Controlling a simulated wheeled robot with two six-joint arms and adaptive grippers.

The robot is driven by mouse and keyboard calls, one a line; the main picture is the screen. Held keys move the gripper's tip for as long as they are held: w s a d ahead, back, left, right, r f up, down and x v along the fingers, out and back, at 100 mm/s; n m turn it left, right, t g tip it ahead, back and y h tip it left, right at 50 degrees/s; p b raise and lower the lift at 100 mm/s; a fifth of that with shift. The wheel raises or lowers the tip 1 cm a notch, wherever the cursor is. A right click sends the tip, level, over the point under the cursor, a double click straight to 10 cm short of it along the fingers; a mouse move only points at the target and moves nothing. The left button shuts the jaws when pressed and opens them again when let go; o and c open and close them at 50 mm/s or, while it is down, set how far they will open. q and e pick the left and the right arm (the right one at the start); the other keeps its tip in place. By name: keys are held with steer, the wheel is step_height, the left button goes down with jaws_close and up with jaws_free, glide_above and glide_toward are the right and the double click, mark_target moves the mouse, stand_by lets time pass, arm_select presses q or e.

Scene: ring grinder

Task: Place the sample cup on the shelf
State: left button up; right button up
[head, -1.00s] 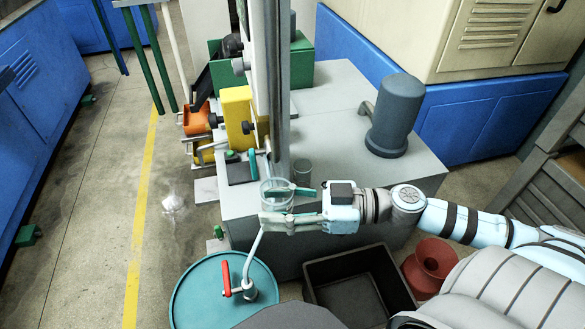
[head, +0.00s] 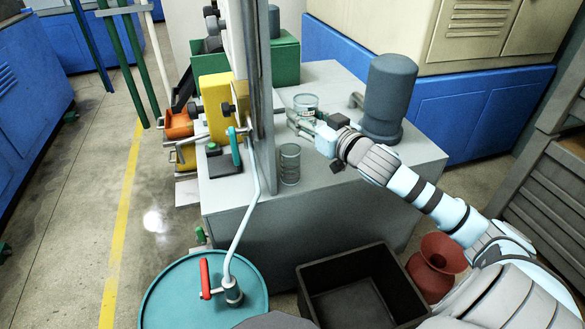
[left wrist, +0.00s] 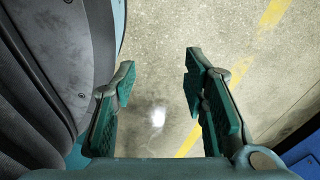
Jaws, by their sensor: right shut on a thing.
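A clear cup (head: 306,102) is held by my right gripper (head: 304,122), whose fingers are shut around it. It stands upright, over the back part of the grey bench top (head: 325,190), left of the dark grey cylinder. I cannot tell whether its base touches the bench. A second clear cup (head: 290,165) stands on the bench nearer to me, beside the tall grey post. My left gripper (left wrist: 158,88) is open and empty above the concrete floor in the left wrist view; it does not show in the head view. I cannot tell which surface is the shelf.
The dark grey cylinder (head: 388,95) stands right of the held cup. The tall grey post (head: 260,90) is to its left, near a yellow block (head: 214,103). A teal drum (head: 170,295), black bin (head: 365,290) and red funnel (head: 437,262) are in front.

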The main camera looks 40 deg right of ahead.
steer(key=w+d+f+m+g+h, duration=0.25)
steer(key=w+d+m+h, duration=0.25)
steer(key=d+m+h, duration=0.3)
steer(key=g+h+b, duration=0.2)
steer(key=h+b, duration=0.1)
steer(key=b, duration=0.2)
glide_above(316, 173)
step_height(316, 173, down, 10)
steer(key=shift+t, duration=0.25)
step_height(316, 173, down, 10)
steer(key=b, duration=0.4)
steer(key=shift+f+b, duration=0.15)
steer(key=shift+b, duration=0.15)
steer(key=shift+f, duration=0.1)
arm_select(q)
steer(key=w+d+f+t, duration=0.1)
steer(key=w+f, duration=0.1)
steer(key=w, duration=0.3)
steer(key=w+d+f+n+t, duration=0.1)
steer(key=w+d+f, duration=0.1)
steer(key=w, duration=0.4)
steer(key=shift+w+d+f+h, duration=0.15)
steer(key=shift+w+f+h, duration=0.05)
steer(key=shift+f+h, duration=0.1)
steer(key=shift+w+r, duration=0.2)
steer(key=shift+w, duration=0.05)
